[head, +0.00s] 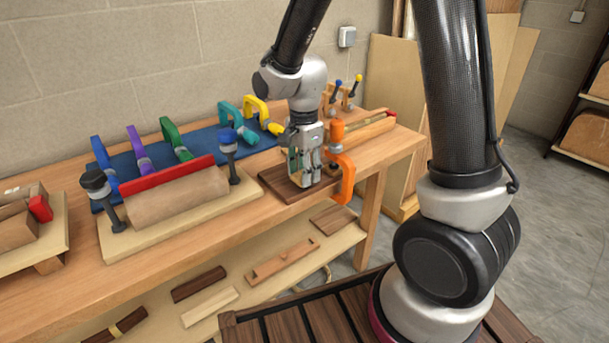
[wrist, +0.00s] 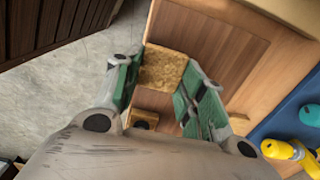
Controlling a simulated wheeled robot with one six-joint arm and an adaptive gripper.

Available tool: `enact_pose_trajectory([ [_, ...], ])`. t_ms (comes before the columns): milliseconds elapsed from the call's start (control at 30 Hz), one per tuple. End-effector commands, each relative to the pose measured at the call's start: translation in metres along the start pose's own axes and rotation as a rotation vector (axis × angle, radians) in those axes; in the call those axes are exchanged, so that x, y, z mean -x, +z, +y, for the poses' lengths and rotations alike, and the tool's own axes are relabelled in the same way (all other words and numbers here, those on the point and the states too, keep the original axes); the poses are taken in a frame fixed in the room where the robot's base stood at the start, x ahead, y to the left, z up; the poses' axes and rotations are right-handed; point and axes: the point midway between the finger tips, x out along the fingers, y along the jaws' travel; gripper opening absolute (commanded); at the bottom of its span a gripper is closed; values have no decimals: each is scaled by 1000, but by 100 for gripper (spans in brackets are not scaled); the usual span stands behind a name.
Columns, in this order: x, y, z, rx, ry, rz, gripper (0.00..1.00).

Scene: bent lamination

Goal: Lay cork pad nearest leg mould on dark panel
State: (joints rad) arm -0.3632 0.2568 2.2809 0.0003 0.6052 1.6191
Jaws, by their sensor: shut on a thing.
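The cork pad (wrist: 162,68) is a speckled tan square, seen in the wrist view between my two green-sided fingertips. My gripper (wrist: 158,78) is shut on it. In the head view my gripper (head: 304,181) points down at the dark brown panel (head: 275,181) near the bench's front right edge. The panel (wrist: 205,40) lies beneath the pad in the wrist view. I cannot tell whether the pad touches it. A tan cylindrical mould (head: 175,200) with a red strip lies on a board to the left; I cannot tell whether it is the leg mould.
An orange clamp (head: 345,178) stands at the panel's right edge, close to my gripper. A small ochre piece with a dark round mark (wrist: 143,119) shows near my fingers. Several coloured clamps lie on a blue mat (head: 205,140). Another long wooden form (head: 370,130) lies behind right.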

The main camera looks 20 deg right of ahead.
Motion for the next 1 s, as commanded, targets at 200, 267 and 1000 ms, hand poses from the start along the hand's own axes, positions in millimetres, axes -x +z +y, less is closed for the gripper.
enact_pose_trajectory([
  [200, -17, 0, 0, 0, -1, 0, 32],
  [267, -16, 0, 0, 0, -2, 0, 32],
  [1000, -15, 0, -1, 0, -3, 0, 62],
])
